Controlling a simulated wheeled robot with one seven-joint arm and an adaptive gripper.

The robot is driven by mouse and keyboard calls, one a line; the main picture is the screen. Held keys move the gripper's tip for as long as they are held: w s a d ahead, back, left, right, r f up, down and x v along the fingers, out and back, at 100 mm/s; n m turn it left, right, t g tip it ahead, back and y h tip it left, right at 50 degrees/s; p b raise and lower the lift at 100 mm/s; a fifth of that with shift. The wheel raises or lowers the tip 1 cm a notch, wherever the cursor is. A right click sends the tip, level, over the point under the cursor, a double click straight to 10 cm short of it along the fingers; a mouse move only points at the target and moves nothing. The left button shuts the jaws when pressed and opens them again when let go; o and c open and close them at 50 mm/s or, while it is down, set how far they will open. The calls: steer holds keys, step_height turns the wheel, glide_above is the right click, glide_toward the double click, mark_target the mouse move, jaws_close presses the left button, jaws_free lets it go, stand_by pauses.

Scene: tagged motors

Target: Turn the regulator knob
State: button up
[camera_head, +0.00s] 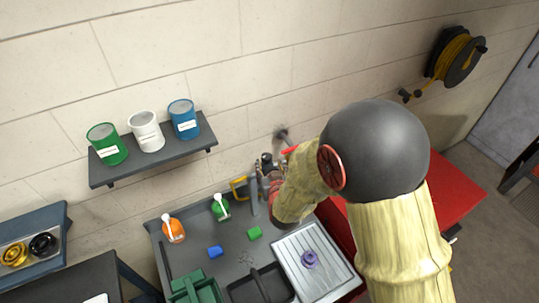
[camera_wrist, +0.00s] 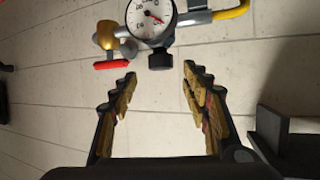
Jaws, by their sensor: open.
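In the wrist view the regulator has a round white-faced gauge (camera_wrist: 150,18) with a red needle at the top. The black regulator knob (camera_wrist: 161,60) hangs just below the gauge on a grey pipe. My gripper (camera_wrist: 161,76) is open and empty, its two fingers spread with the knob roughly centred beyond their tips. I see no contact between fingers and knob. In the head view my arm covers most of this area, and I cannot clearly pick out the knob there.
A red lever (camera_wrist: 112,65) and brass fitting sit left of the knob; a yellow hose (camera_wrist: 230,12) runs right. In the head view a shelf (camera_head: 160,155) holds three cans, and a grey workbench (camera_head: 190,252) carries bottles and small blocks. A hose reel (camera_head: 456,56) hangs right.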

mark_target(267, 157)
steer(key=shift+r+p+x, duration=0.2)
steer(key=shift+p+x, duration=0.65)
steer(key=shift+x, duration=3.1)
steer(key=shift+a, duration=0.1)
steer(key=c, duration=1.1)
